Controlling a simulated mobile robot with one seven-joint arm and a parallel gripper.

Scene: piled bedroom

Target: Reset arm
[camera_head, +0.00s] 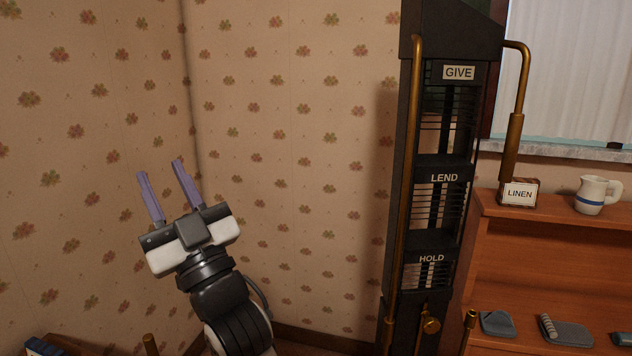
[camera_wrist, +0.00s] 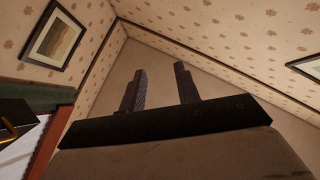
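My gripper (camera_head: 161,182) is raised at the left in the head view, in front of the papered corner. Its two purple fingers point up and stand apart with nothing between them. In the wrist view the fingers (camera_wrist: 162,88) also stand apart and empty, pointing toward the plain ceiling (camera_wrist: 215,90). My gripper touches nothing that I can see.
A tall dark cabinet (camera_head: 402,170) with brass pipes and slots marked GIVE, LEND and HOLD stands right of my arm. A wooden shelf (camera_head: 560,240) at the right bears a LINEN box (camera_head: 518,193) and a white jug (camera_head: 597,195). Free air surrounds my gripper.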

